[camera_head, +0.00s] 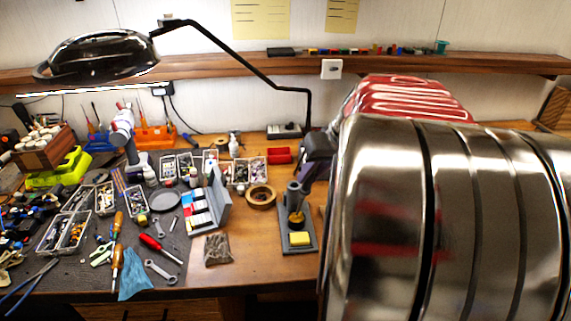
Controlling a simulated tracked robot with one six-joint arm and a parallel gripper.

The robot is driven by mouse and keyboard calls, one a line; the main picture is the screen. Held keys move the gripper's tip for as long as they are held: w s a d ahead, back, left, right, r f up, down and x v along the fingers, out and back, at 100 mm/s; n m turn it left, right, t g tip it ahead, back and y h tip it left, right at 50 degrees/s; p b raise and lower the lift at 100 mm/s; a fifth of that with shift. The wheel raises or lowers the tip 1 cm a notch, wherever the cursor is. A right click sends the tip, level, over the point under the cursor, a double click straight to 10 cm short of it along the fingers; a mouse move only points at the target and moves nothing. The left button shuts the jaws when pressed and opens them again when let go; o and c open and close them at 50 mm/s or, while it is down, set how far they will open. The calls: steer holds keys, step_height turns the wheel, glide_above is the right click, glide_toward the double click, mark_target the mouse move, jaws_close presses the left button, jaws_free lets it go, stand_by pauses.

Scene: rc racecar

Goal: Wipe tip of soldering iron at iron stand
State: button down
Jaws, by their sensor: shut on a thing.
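The iron stand (308,245) is a grey base near the front edge of the bench, right of centre. It carries a yellow sponge (300,238), a brass-coloured wiping pad (296,218) and a grey upright holder (293,193). My gripper (311,163) is dark and sits just behind and to the right of the stand, partly hidden by my large chrome arm. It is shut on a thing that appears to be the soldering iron. The iron's outline and tip cannot be made out clearly, nor whether the tip touches the pad.
A roll of tape (261,197), a bag of small parts (217,249) and an open grey case (208,205) stand left of the stand. A red tray (280,155) lies behind it. A black lamp arm (245,62) reaches over the bench. Bare wood lies between tape and bag.

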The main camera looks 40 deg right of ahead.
stand_by(0.3)
steer(key=shift+r, duration=2.95)
